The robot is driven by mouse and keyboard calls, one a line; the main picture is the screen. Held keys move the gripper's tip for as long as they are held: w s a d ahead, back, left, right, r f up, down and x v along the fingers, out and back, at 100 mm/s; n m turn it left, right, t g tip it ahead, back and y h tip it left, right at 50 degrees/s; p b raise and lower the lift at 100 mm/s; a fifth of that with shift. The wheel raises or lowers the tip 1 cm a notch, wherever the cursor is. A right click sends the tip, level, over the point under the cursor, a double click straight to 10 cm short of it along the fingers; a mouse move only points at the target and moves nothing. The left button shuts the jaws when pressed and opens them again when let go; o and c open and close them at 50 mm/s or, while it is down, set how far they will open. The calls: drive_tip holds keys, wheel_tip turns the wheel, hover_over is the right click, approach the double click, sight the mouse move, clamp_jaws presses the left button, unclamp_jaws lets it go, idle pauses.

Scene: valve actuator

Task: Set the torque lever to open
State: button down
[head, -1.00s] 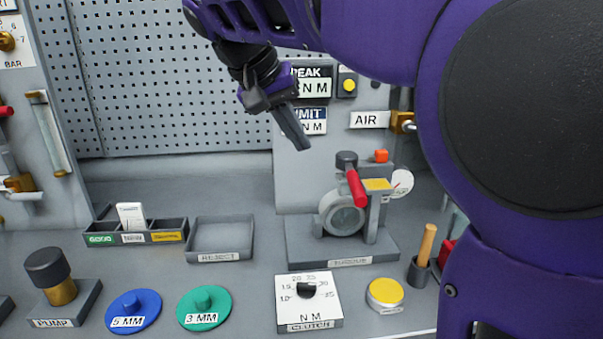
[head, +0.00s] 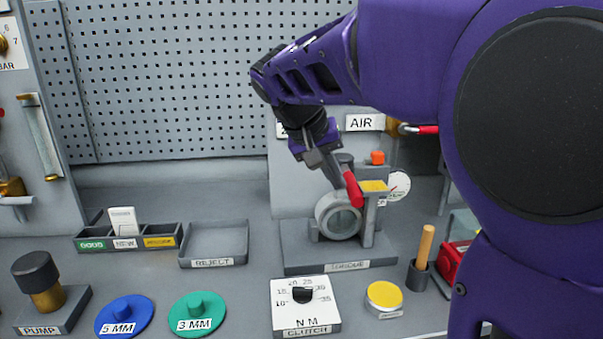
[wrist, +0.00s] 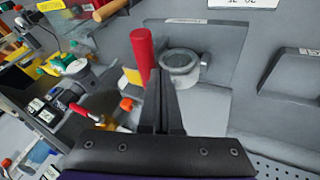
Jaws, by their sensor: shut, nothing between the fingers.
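The torque fixture (head: 340,262) stands on a grey base on the bench. It has a round grey ring (head: 339,217), a yellow-topped block (head: 373,186) and an orange knob (head: 377,158). Its red lever (head: 353,190) slants across the front of the upper part. My gripper (head: 333,172) is shut and empty, just above and left of the lever, partly in front of the fixture's dark top. In the wrist view the shut fingers (wrist: 161,90) point between the red lever (wrist: 142,52) and the grey ring (wrist: 180,66). I cannot tell whether they touch the lever.
A clutch dial (head: 305,305) and a yellow disc (head: 384,298) lie in front of the fixture. A wooden-handled tool (head: 425,245) stands at its right. The reject tray (head: 214,243) is at the left. The AIR valve with a red handle (head: 428,129) is behind right.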

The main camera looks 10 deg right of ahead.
drive_tip(key=shift+d, duration=0.1)
drive_tip(key=shift+s+d+f, duration=0.1)
drive_tip(key=shift+s+d, duration=0.05)
drive_tip(key=shift+d, duration=0.65)
drive_tip(key=shift+a, duration=0.2)
